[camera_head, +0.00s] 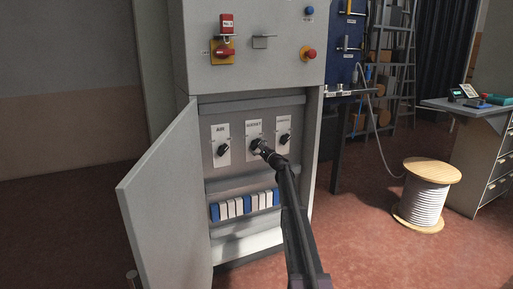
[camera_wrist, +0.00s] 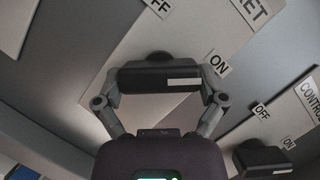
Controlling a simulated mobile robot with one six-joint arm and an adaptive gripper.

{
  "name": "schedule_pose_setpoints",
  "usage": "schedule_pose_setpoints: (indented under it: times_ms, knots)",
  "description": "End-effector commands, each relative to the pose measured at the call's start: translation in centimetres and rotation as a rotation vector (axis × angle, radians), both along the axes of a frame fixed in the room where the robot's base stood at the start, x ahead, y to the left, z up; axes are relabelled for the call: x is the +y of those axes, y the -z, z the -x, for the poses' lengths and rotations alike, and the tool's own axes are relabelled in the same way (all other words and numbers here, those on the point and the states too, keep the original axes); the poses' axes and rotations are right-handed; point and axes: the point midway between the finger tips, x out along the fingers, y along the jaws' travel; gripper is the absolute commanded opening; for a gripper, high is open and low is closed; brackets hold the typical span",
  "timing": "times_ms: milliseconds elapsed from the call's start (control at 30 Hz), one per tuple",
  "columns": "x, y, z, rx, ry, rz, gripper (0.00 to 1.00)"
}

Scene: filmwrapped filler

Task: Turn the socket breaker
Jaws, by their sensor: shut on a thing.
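The socket breaker knob (camera_head: 256,144) is the middle one of three dark knobs on white plates inside the open cabinet. In the wrist view the socket breaker knob (camera_wrist: 158,76) is a black bar handle, with a white mark at its right end, on the side of the ON label (camera_wrist: 217,63). The OFF label (camera_wrist: 160,8) is above it. My gripper (camera_head: 266,152) reaches in from below right. Its two fingers (camera_wrist: 160,88) are shut on the two ends of the knob. Part of the socket plate (camera_head: 254,128) is hidden behind the knob and gripper.
The AIR knob (camera_head: 222,150) is to the left, another knob (camera_head: 284,139) close on the right. The open cabinet door (camera_head: 162,195) stands at the left. A row of blue and white modules (camera_head: 240,206) lies below. A cable spool (camera_head: 422,200) stands at the right.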

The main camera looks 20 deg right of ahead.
Motion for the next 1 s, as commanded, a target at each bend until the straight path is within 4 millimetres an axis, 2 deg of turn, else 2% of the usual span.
schedule_pose_setpoints:
  times_ms: [300,333,367,800,1000]
  knots:
    - [0.00,-0.03,-0.07,0.001,0.000,-0.006,0.42]
    - [0.00,-0.03,-0.07,0.001,0.000,-0.006,0.96]
    - [0.01,-0.02,-0.07,0.001,0.000,-0.006,1.00]
    - [0.04,-0.04,-0.02,0.000,0.000,0.001,1.00]
    - [-0.03,-0.21,-0.04,-0.001,0.001,0.057,1.00]
